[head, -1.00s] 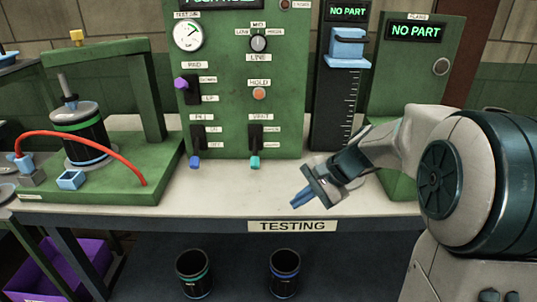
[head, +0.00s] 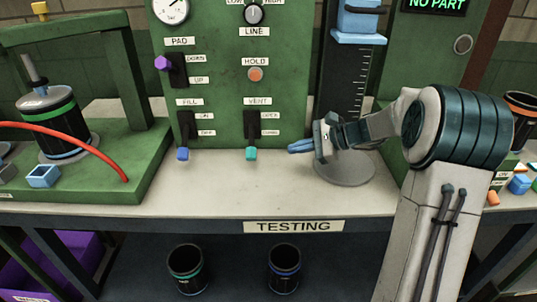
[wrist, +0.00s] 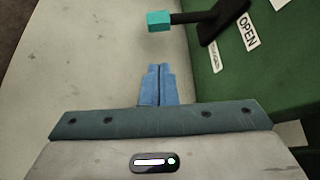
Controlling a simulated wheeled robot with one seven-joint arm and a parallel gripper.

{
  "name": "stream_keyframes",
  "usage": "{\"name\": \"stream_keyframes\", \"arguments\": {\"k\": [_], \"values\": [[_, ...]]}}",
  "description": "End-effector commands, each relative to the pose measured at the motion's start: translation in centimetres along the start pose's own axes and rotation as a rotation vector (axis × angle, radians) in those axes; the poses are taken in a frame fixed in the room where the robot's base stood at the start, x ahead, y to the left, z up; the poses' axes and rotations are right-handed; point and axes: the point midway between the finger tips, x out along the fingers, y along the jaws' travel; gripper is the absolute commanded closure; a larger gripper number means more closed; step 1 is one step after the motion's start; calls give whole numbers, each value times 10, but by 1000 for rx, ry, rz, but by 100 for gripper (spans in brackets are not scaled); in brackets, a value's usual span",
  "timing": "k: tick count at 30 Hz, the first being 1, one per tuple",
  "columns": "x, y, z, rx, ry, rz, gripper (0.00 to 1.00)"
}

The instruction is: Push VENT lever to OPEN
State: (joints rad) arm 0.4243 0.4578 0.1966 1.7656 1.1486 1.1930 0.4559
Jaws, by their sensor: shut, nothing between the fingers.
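The VENT lever has a teal knob (head: 251,154) on a dark stem, at the lower right of the green panel (head: 215,95). The knob hangs low, beside the lower label; the OPEN label (head: 269,115) is above it. In the wrist view the teal knob (wrist: 158,21) and stem stand out from the panel, with the OPEN label (wrist: 248,33) to the right. My gripper (head: 290,149) is shut and empty, right of the knob and apart from it. In the wrist view its blue fingertips (wrist: 159,68) are together, pointing toward the knob with a gap.
The FILL lever's blue knob (head: 182,154) is left of the VENT lever. The PAD lever's purple knob (head: 161,63) and the orange HOLD button (head: 255,74) are above. A green press stand (head: 105,185) is at the left. The bench top (head: 225,190) before the panel is clear.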

Motion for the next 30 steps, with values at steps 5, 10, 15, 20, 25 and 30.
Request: {"name": "stream_keyframes", "arguments": {"k": [5, 10, 15, 20, 25, 30], "values": [[21, 1, 1, -1, -5, 7, 100], [54, 2, 2, -2, -6, 10, 100], [82, 2, 3, -3, -5, 9, 100], [98, 1, 3, -3, -4, 7, 100], [102, 1, 2, -3, -2, 5, 100], [102, 1, 2, -3, -2, 5, 100]]}}
